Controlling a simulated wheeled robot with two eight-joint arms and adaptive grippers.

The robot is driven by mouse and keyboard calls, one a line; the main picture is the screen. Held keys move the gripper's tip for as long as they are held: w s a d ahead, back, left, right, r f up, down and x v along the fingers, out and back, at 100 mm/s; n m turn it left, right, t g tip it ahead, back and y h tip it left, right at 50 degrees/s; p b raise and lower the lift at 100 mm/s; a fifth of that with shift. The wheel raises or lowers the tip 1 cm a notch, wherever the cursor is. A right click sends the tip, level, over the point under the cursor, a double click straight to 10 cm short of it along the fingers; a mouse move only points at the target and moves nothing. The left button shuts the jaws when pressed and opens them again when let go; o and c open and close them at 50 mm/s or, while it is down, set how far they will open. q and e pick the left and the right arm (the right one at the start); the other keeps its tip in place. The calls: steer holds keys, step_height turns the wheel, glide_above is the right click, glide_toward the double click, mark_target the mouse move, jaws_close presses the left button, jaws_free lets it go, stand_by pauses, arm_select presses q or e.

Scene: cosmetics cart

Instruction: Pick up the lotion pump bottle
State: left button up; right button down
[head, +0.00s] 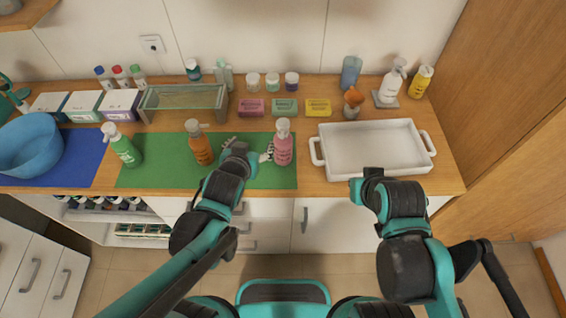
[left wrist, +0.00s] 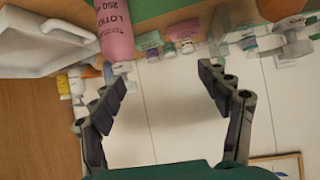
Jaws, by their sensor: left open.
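The lotion pump bottle (head: 283,149) is pink with a white pump. It stands upright on the green mat (head: 160,175) near the counter's front edge. In the left wrist view its pink body (left wrist: 116,32), with LOTION lettering, shows at the upper left and is cut off by the top edge. My left gripper (head: 248,149) is open and empty, just left of the bottle in the head view. Its spread fingers (left wrist: 162,85) show in the left wrist view with nothing held between them. My right arm is over the counter's front edge at the right; its fingers cannot be made out.
An orange pump bottle (head: 200,146) and a green one (head: 122,148) stand left of my left gripper. A white tray (head: 375,150) is to the right. Soap boxes (head: 284,107) and small jars line the back. The mat between the green and orange bottles is clear.

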mark_target(280, 151)
arm_select(q)
steer(key=shift+m+t+h, duration=0.6)
steer(key=shift+t+h, duration=0.3)
steer(key=d+f+b, duration=0.2)
steer(key=f, duration=0.1)
steer(key=w+d+f+b, duration=0.1)
steer(key=d+f+b, duration=0.1)
steer(key=f, duration=0.1)
steer(key=w+d+f+b, duration=0.1)
steer(key=d+f+b, duration=0.1)
steer(key=f, duration=0.1)
steer(key=shift+d+f, duration=0.1)
steer(key=shift+d, duration=0.15)
steer(key=b+x, duration=0.3)
steer(key=x, duration=0.4)
steer(key=shift+w+d, duration=0.25)
steer(key=shift+w, duration=0.1)
steer(key=shift+s, duration=0.15)
steer(key=shift+c, duration=1.2)
steer(key=c, duration=1.3)
arm_select(e)
step_height(280, 151, down, 11)
